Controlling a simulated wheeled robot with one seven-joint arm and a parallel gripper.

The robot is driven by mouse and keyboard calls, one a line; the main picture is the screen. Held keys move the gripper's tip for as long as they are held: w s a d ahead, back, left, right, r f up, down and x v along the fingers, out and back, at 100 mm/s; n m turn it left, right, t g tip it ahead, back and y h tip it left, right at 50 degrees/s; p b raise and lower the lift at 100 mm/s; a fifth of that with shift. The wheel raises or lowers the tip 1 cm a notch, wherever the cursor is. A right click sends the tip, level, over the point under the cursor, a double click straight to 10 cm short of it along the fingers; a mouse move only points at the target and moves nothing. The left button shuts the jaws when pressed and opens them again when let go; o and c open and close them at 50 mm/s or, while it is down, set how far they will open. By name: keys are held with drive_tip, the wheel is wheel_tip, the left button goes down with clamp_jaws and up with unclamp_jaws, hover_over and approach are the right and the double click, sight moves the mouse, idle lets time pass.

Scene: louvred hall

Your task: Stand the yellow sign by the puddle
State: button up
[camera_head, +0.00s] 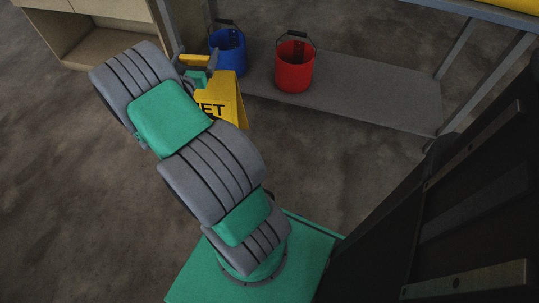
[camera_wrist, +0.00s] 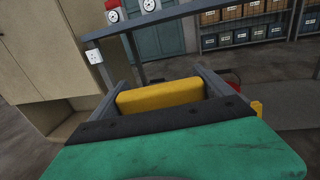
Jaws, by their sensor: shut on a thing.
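The yellow sign (camera_head: 228,103) stands out beyond my arm in the head view, with black letters reading "ET" visible. My arm covers its left part, so I cannot tell whether it touches the floor. My gripper (camera_head: 197,63) is at the top of the sign. In the wrist view, a yellow top edge of the sign (camera_wrist: 160,95) lies between the two grey fingers of my gripper (camera_wrist: 168,82), which are shut on it. No puddle can be made out in either view.
A blue bucket (camera_head: 228,52) and a red bucket (camera_head: 295,65) stand on a low grey shelf (camera_head: 385,100) just beyond the sign. A wooden cabinet (camera_head: 100,40) is at the upper left. Brown floor (camera_head: 60,170) lies open at left. Shelves with bins (camera_wrist: 240,35) are farther off.

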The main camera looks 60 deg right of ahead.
drive_tip(key=s+d+f+m+g+b, duration=0.2)
drive_tip(key=s+d+f+b, duration=0.5)
drive_tip(key=s+d+f, duration=1)
drive_tip(key=shift+s+f+g+h, duration=0.4)
drive_tip(key=shift+f+g, duration=0.1)
drive_tip(key=shift+f, duration=0.35)
drive_tip(key=shift+f+b, duration=0.15)
drive_tip(key=shift+b, duration=0.15)
drive_tip(key=o, duration=1.8)
